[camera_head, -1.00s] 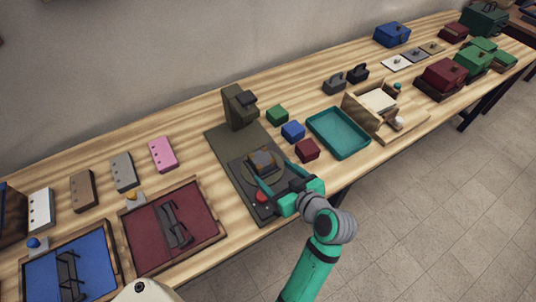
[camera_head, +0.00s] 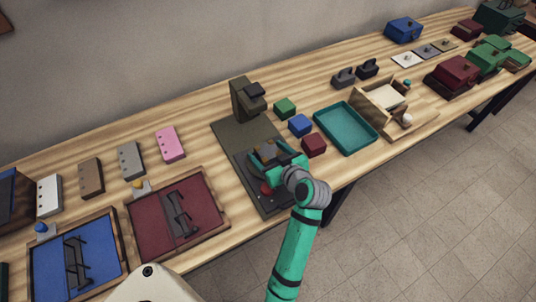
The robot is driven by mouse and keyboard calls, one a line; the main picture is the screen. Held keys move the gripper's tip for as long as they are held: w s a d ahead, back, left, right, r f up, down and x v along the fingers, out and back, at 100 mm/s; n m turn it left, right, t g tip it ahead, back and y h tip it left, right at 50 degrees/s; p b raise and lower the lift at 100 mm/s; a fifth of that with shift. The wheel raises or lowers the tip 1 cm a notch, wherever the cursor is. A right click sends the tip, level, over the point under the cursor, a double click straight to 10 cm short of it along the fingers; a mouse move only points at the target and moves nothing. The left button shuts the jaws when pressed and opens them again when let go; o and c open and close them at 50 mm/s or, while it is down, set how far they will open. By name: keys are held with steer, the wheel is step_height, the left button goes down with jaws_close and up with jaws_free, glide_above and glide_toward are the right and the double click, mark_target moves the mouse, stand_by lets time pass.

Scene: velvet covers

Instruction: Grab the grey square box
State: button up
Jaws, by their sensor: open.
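A small grey square box with a brownish top (camera_head: 267,150) sits on the round plate of a dark press-like stand (camera_head: 228,134). My green gripper (camera_head: 270,156) is at the box, with its fingers spread on either side of it. The gripper is open. The wrist and fingers hide the near side of the box, and I cannot tell whether a finger touches it.
A red button (camera_head: 267,189) is at the stand's near end. Green (camera_head: 284,107), blue (camera_head: 299,125) and dark red (camera_head: 314,145) cubes stand just right. A teal tray (camera_head: 372,147) lies beyond them. A framed dark red panel (camera_head: 150,222) is at the left.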

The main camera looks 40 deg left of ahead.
steer(key=c, duration=1.2)
steer(key=shift+r, duration=0.15)
